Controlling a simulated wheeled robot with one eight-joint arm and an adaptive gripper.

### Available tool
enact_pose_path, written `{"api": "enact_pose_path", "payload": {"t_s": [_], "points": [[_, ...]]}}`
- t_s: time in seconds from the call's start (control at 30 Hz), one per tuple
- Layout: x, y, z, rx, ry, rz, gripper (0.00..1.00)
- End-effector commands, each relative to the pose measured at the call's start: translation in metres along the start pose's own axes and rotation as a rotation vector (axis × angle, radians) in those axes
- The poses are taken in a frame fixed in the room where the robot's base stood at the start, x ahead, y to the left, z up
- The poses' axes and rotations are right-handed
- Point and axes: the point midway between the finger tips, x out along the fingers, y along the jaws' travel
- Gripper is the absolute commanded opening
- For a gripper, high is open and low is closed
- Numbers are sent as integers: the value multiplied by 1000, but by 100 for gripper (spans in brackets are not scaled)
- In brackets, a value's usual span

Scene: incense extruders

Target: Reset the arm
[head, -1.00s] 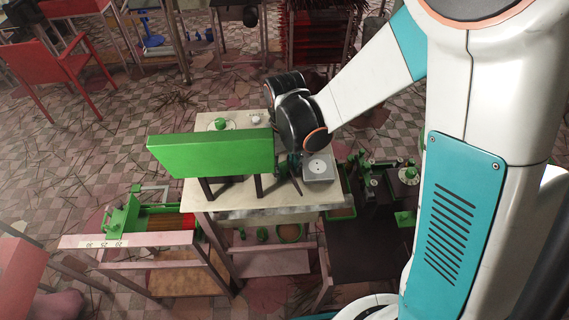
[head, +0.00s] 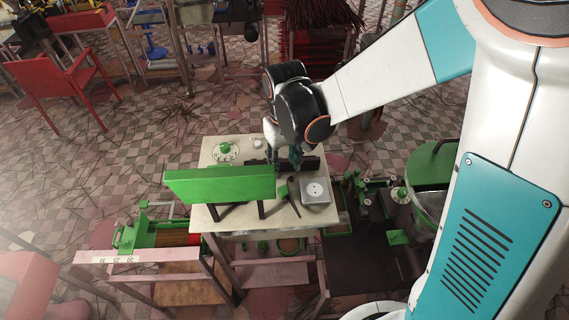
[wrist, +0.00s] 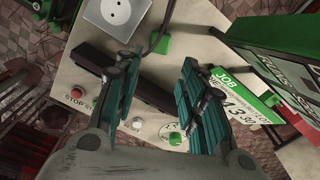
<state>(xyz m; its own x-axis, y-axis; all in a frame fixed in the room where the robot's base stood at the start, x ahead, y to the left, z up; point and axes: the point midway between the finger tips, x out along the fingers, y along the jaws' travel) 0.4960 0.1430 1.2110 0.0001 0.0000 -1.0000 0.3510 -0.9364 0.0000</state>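My gripper (wrist: 165,95) is open in the wrist view, its two teal ridged fingers apart with nothing held between them. In the head view my gripper (head: 285,160) points down over the pale table (head: 228,216), and the black wrist joint partly hides it. A long black bar (wrist: 97,58) lies on the table below the fingers, which cover parts of it. The bar also shows in the head view (head: 311,163). The exact gap between fingers and bar cannot be told.
A green panel (head: 222,186) stands on the table, left of my gripper. A green knob on a dial (head: 226,149) and a red button (wrist: 77,92) are nearby. Dark machinery (head: 375,198) stands at the right.

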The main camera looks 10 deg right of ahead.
Motion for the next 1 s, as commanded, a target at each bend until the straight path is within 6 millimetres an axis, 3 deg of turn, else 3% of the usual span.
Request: {"api": "enact_pose_path", "payload": {"t_s": [0.7, 0.87, 0.97, 1.0], "points": [[-6, 2, 0, 5, 4, 0, 38], [-8, 22, -1, 62, 55, 4, 38], [-13, 47, 1, 133, 120, 11, 38], [-13, 48, 8, 138, 140, 13, 38]]}}
